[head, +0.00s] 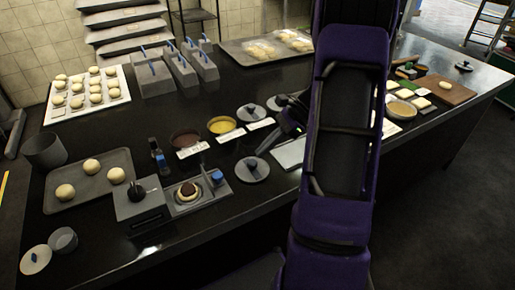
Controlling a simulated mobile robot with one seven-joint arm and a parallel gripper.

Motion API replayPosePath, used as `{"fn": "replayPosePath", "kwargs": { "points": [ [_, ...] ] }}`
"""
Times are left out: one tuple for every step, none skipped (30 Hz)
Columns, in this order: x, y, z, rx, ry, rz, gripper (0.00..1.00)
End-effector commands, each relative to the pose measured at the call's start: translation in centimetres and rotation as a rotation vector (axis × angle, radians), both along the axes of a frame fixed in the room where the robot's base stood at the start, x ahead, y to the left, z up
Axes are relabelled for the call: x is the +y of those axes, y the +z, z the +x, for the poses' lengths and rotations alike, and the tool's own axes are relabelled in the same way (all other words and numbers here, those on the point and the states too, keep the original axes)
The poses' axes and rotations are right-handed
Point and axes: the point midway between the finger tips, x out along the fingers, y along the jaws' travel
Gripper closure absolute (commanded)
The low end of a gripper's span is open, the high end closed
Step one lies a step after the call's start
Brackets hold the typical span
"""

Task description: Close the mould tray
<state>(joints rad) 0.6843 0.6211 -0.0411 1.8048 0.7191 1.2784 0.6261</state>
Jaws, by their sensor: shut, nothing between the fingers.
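The mould tray (203,196) is a grey flat tray that sticks out to the right of a grey press box (140,210) near the table's front edge. A dough round with a dark filling (187,192) sits in the tray. A blue knob (217,177) stands at the tray's right end. My gripper (272,138) is up and to the right of the tray, apart from it, and looks shut and empty. My purple arm hides part of the table behind it.
Bowls of brown (185,139) and yellow filling (221,125) are farther back. A baking tray with dough balls (120,190) lies left.

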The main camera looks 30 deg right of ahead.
Motion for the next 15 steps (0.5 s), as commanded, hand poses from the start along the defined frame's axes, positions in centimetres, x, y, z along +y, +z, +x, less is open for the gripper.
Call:
{"fn": "replayPosePath", "kwargs": {
  "points": [
    [0.9, -0.9, 0.1, 0.003, 0.004, 0.004, 1.0],
    [1.3, -1.4, 0.2, 0.002, 0.003, 0.003, 1.0],
    [1.9, -2.0, 0.3, 0.002, 0.003, 0.003, 1.0],
    [2.3, -2.5, 0.4, 0.003, 0.002, 0.003, 1.0],
    [2.8, -2.9, 0.5, 0.002, 0.003, 0.003, 1.0],
    [3.4, -3.5, 0.6, 0.003, 0.003, 0.002, 1.0],
    [3.9, -4.0, 0.7, 0.003, 0.003, 0.002, 1.0],
    [4.3, -4.5, 0.8, 0.002, 0.002, 0.001, 1.0],
    [4.8, -5.0, 0.9, 0.003, 0.003, 0.002, 1.0],
    [5.2, -5.4, 1.0, 0.002, 0.002, -0.001, 1.0],
    [5.7, -5.5, 1.1, 0.001, 0.004, 0.0, 1.0],
    [6.4, -5.3, 1.3, -0.002, 0.004, -0.001, 1.0],
    [6.8, -5.3, 1.4, -0.002, 0.004, -0.001, 1.0],
    [7.2, -5.3, 1.4, -0.001, 0.003, -0.002, 1.0],
    [7.7, -5.3, 1.5, 0.0, 0.002, -0.002, 1.0]
  ]
}}
